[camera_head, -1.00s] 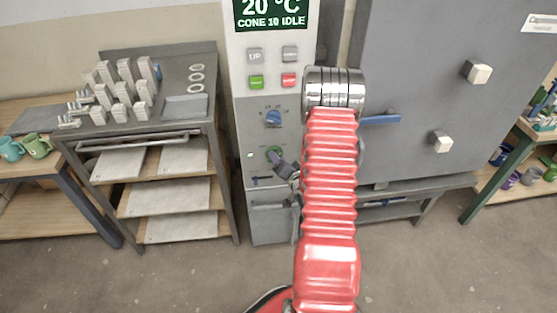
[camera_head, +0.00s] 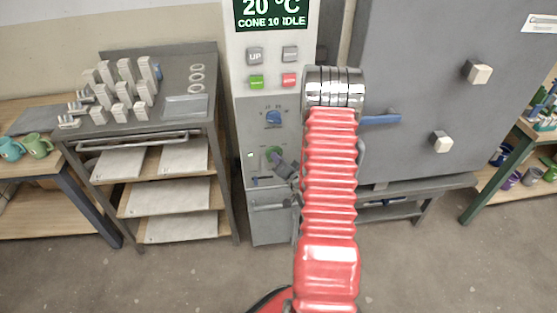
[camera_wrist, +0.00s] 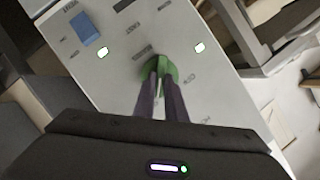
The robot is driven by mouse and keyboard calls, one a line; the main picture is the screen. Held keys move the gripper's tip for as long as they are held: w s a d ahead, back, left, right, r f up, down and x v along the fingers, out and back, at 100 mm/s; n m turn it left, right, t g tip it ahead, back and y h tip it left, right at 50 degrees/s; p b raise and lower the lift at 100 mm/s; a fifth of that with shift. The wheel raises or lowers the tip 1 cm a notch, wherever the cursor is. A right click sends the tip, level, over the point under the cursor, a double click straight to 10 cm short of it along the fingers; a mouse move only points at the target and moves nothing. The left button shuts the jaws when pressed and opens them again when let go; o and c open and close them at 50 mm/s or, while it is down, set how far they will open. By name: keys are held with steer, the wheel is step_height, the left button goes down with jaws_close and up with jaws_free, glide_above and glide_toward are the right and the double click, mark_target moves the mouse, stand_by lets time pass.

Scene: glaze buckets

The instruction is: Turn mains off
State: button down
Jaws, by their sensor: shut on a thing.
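The kiln control panel (camera_head: 252,138) is a pale grey upright cabinet left of my arm in the head view. A green rotary knob (camera_head: 273,153) sits low on it; it also shows in the wrist view (camera_wrist: 171,70). My gripper (camera_head: 278,160) is at this knob. In the wrist view the two dark fingers of my gripper (camera_wrist: 160,80) are close together and shut on the green knob. The labels around the knob are too blurred to read. A blue dial (camera_head: 273,118) sits above it and looks like a blue block in the wrist view (camera_wrist: 88,29).
The display (camera_head: 270,13) reads 20 °C, CONE 10 IDLE, above several buttons (camera_head: 257,82). The grey kiln door with a blue handle (camera_head: 381,120) is at the right. A metal rack (camera_head: 128,205) stands close at the left. Floor in front is clear.

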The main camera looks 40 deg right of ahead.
steer(key=n+g+h, duration=0.1)
steer(key=n+h, duration=0.1)
steer(key=n, duration=0.2)
steer(key=a+n+g+h, duration=0.1)
steer(key=n+g+h, duration=0.1)
steer(key=n, duration=0.2)
steer(key=w+a+n+g+h, duration=0.1)
steer(key=n+h, duration=0.2)
steer(key=n, duration=0.1)
steer(key=shift+f+g, duration=0.2)
steer(key=shift+g, duration=0.1)
stand_by(0.7)
stand_by(0.4)
steer(key=c, duration=1.8)
jaws_free()
steer(key=shift+w, duration=0.1)
steer(key=shift+d+r, duration=0.1)
